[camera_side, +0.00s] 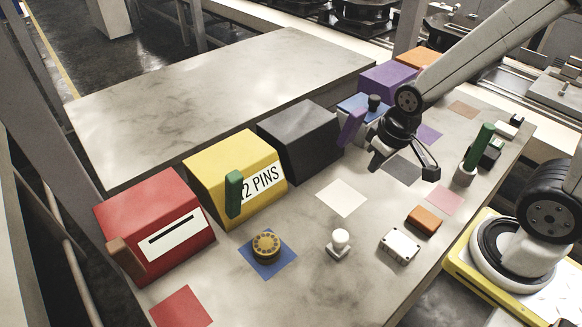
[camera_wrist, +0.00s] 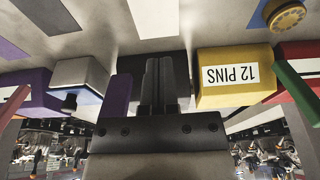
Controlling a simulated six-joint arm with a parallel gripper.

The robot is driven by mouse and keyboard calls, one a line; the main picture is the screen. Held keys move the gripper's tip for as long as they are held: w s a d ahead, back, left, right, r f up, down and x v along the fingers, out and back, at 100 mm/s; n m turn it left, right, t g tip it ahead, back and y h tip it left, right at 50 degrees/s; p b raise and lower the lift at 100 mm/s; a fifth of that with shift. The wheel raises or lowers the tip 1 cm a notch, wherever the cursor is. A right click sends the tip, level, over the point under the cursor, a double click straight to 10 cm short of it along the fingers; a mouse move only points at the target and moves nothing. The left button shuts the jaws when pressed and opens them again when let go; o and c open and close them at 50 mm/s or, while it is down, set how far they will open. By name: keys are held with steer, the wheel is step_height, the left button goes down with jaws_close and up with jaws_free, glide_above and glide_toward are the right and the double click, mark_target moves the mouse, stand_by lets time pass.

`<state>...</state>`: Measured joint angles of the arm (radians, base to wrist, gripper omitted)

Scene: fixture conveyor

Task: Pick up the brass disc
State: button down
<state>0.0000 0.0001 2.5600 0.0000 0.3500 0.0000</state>
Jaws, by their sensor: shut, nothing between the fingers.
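The brass disc (camera_side: 266,244) is a round, knobbed piece lying on a blue square (camera_side: 286,257) in front of the yellow and red boxes. It also shows at the top right edge of the wrist view (camera_wrist: 287,15). My gripper (camera_side: 377,160) is above the right part of the table, near the black box and well to the right of the disc. In the wrist view its two dark fingers (camera_wrist: 158,78) are together with nothing between them.
Red (camera_side: 155,225), yellow (camera_side: 222,165) and black (camera_side: 300,140) boxes line the back edge. A white knob piece (camera_side: 340,243), a white block (camera_side: 399,246) and an orange block (camera_side: 424,220) stand to the disc's right. A green post (camera_side: 479,146) is farther right.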

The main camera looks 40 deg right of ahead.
mark_target(270, 240)
jaws_free()
stand_by(0.4)
steer(key=shift+w+v, duration=0.55)
steer(key=shift+v, duration=1.9)
steer(key=w+a+m+g+y, duration=0.2)
steer(key=w+a+m+y, duration=0.3)
steer(key=a+m+y, duration=0.3)
steer(key=w+a+m+g+y, duration=0.2)
steer(key=w+a+m+y, duration=0.2)
steer(key=a+m+y, duration=0.35)
steer(key=shift+m+h, duration=0.75)
steer(key=shift+h, duration=0.2)
step_height(270, 240, down, 17)
steer(key=shift+s+a+r, duration=0.1)
steer(key=shift+a, duration=0.05)
steer(key=shift+x, duration=3.9)
